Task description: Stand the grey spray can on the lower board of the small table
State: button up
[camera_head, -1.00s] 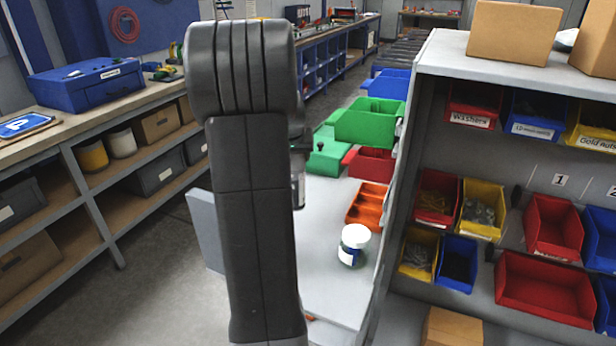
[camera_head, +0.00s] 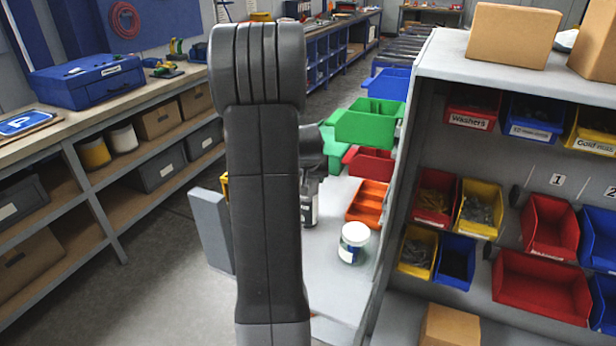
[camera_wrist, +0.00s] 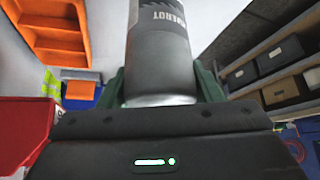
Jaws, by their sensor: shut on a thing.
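The grey spray can (camera_wrist: 160,55) fills the middle of the wrist view, with dark lettering on its side. My gripper (camera_wrist: 162,90) is shut on it, with a dark green finger on each side. In the head view the can (camera_head: 311,207) shows only in part at the right edge of my arm, roughly upright. Its other parts are hidden by my arm. A light grey board (camera_head: 335,275), apparently part of the small table, lies below and right of the can. I cannot tell whether it is the lower board, or whether the can touches it.
A white-lidded jar (camera_head: 353,242) and an orange tray (camera_head: 369,202) stand on the grey board. Red (camera_head: 368,163) and green (camera_head: 370,124) bins are behind them. A tall bin shelf (camera_head: 395,240) borders the right; a workbench (camera_head: 100,170) is left. Open floor (camera_head: 180,275) lies between.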

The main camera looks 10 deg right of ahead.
jog(key=shift+f, duration=0.2)
jog(key=o, duration=1.6)
jog(key=shift+o, duration=0.2)
jog(key=shift+r, duration=0.1)
